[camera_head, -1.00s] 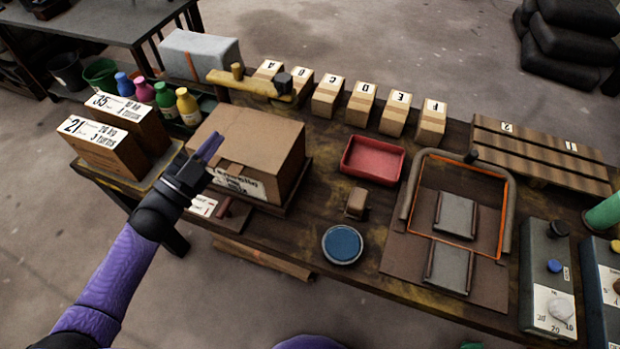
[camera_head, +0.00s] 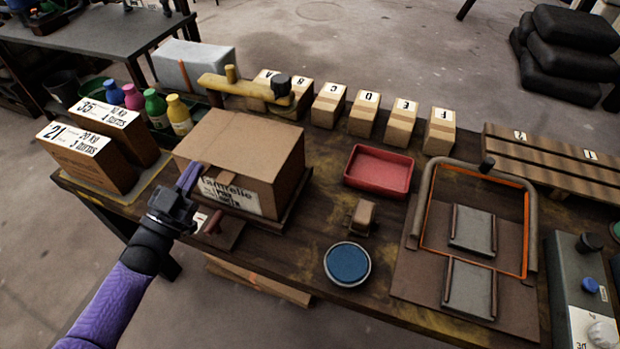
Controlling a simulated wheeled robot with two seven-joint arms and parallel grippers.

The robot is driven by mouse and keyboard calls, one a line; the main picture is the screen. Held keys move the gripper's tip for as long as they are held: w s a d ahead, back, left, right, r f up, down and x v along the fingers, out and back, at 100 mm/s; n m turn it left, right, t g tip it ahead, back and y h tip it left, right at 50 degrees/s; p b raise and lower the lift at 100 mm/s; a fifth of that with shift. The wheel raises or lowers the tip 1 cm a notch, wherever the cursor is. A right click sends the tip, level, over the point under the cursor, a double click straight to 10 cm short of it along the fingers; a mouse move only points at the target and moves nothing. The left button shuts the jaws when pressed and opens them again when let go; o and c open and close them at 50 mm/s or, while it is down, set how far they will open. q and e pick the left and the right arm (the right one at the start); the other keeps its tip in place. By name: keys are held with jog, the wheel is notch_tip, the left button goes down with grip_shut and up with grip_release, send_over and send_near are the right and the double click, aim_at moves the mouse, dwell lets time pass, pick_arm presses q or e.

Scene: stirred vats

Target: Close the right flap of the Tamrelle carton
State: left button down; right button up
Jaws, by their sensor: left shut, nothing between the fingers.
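The Tamrelle carton (camera_head: 255,155) is a brown cardboard box on the left half of the bench, with a white label on its front face. Its top looks flat and covered by cardboard; I cannot tell the right flap apart from the rest of the top. My left gripper (camera_head: 188,178) is at the carton's front left corner, its purple fingers shut and empty. The fingers overlap the left end of the label in the view; I cannot tell if they touch the carton. My right gripper is not in view.
Boxes marked 21 (camera_head: 88,160) and 35 (camera_head: 125,130) and several coloured bottles (camera_head: 179,114) stand left of the carton. A yellow tool (camera_head: 235,88) lies behind it. A red tray (camera_head: 380,170), a small brown block (camera_head: 363,215) and a blue round dish (camera_head: 347,263) lie to its right.

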pick_arm(q)
jog(key=shift+f, duration=0.25)
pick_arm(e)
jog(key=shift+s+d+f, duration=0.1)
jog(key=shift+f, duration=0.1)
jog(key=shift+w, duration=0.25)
pick_arm(q)
jog(key=v, duration=1)
jog(key=s+d+f+n+g+y+p, duration=0.2)
jog(key=s+f+n+g+y+p, duration=0.3)
jog(key=s+f+g+y+p, duration=0.55)
jog(key=s+d+f+g+h+p, duration=0.1)
jog(key=s+d+f+g+p, duration=0.1)
jog(key=s, duration=0.8)
jog(key=s+d+f+g+p, duration=0.2)
jog(key=s+d+f+g, duration=0.2)
jog(key=s+g, duration=0.3)
jog(key=s+f, duration=0.1)
jog(key=s, duration=0.3)
jog(key=shift+s+d+f+h+p, duration=0.25)
jog(key=shift+h+p, duration=0.05)
jog(key=shift+h, duration=0.05)
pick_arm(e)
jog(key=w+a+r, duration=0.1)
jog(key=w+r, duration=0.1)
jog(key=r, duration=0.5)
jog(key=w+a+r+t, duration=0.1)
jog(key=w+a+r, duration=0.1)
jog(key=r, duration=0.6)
